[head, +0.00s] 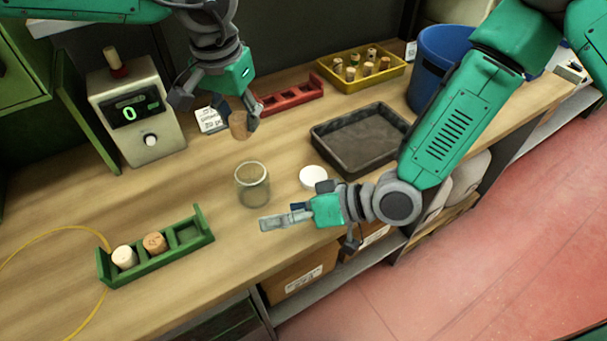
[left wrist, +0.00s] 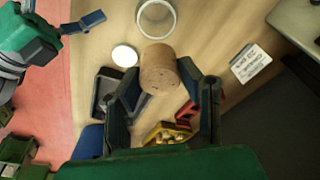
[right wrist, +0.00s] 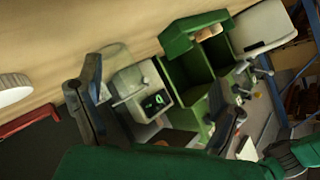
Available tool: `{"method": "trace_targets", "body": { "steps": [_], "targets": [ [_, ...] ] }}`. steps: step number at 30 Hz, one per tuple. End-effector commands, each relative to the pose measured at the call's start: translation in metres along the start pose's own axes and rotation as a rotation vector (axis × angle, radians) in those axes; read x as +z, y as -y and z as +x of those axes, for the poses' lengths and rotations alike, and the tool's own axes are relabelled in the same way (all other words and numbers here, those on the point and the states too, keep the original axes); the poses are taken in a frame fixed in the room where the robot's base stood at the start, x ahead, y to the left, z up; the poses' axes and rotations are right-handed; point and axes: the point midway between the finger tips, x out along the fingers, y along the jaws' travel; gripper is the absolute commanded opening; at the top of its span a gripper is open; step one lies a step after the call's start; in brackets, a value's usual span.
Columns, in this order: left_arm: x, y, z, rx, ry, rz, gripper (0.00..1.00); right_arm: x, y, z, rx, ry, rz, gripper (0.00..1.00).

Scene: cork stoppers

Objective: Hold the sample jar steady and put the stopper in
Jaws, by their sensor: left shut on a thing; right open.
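The sample jar (head: 252,185) is clear glass and stands upright and open on the bench; it also shows in the left wrist view (left wrist: 157,18). My left gripper (head: 228,108) is shut on a cork stopper (head: 239,125), held above the bench behind the jar and slightly left of it. The cork fills the space between the fingers in the left wrist view (left wrist: 159,70). My right gripper (head: 286,219) is open and empty, just in front of the jar and to its right, apart from it. In the right wrist view its fingers (right wrist: 155,120) are spread.
A green rack (head: 158,254) holds two stoppers at front left. A white lid (head: 313,177) lies right of the jar. A dark tray (head: 362,140), red rack (head: 290,97), yellow bin of corks (head: 362,70) and blue bucket (head: 430,75) stand behind. A device (head: 137,112) displays 0.

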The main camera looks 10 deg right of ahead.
Motion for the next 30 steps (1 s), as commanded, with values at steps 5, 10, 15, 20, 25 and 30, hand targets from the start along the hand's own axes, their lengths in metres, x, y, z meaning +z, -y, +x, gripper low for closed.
{"method": "trace_targets", "body": {
  "steps": [5, 10, 15, 20, 25, 30],
  "targets": [
    [0.0, 0.0, 0.0, 0.0, 0.0, 0.0, 0.21, -0.034, -0.031, -0.018, 0.022, -0.093, -0.386, 0.87],
    [0.0, 0.0, 0.0, 0.0, 0.0, 0.0, 0.21, -0.053, -0.047, -0.031, 0.04, -0.14, -0.637, 0.87],
    [0.0, 0.0, 0.0, 0.0, 0.0, 0.0, 0.21, -0.058, -0.051, -0.03, 0.046, -0.153, -0.718, 0.87],
    [0.001, 0.001, 0.0, 0.001, -0.001, 0.0, 0.21, -0.061, -0.05, -0.009, 0.045, -0.151, -0.721, 0.87],
    [0.001, 0.001, 0.0, 0.001, -0.001, 0.0, 0.21, -0.066, -0.05, 0.024, 0.044, -0.152, -0.719, 0.87],
    [0.001, 0.0, 0.0, 0.0, 0.0, 0.0, 0.21, -0.071, -0.049, 0.054, 0.045, -0.153, -0.718, 0.87]
  ]
}}
